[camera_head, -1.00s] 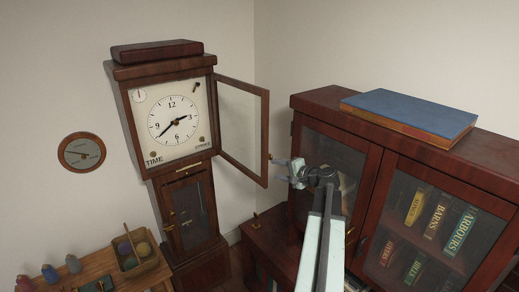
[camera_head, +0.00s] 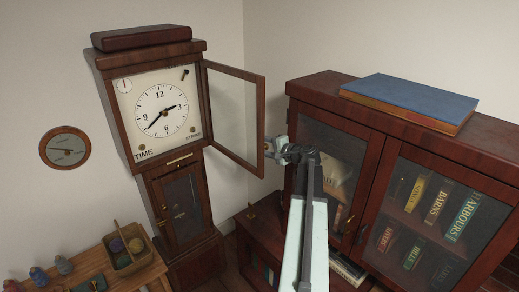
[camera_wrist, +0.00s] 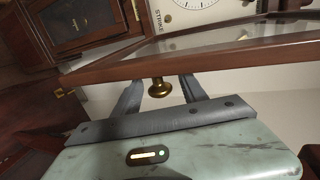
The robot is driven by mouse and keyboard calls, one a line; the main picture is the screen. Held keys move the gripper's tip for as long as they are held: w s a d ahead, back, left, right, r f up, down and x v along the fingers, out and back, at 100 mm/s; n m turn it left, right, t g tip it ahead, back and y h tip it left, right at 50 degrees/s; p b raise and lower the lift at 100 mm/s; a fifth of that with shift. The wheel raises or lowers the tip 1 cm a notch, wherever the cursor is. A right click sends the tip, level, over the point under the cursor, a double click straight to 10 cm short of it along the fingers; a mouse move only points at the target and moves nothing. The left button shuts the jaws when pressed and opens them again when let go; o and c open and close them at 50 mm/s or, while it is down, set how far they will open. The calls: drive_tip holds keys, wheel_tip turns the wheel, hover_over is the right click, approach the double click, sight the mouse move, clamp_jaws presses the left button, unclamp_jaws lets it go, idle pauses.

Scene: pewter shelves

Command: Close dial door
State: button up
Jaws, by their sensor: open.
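The dial door (camera_head: 233,115) is a wood-framed glass door at the top of the tall clock. It stands open, swung out to the right of the white clock dial (camera_head: 160,108). A small brass knob (camera_wrist: 159,88) sits on the door's free edge. My gripper (camera_head: 275,148) is at that edge. In the wrist view its two fingers (camera_wrist: 158,92) are open, one on each side of the knob, with the tips close to the door frame (camera_wrist: 200,55). Gaps show between the fingers and the knob.
A bookcase (camera_head: 375,135) with glass doors stands just right of my gripper, a blue book (camera_head: 410,98) on top. A low wooden cabinet (camera_head: 262,222) is below. A small table with a basket (camera_head: 130,250) stands at the lower left. Open air lies before the dial.

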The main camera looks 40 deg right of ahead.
drive_tip(key=shift+x, duration=1.05)
clamp_jaws()
idle(0.5)
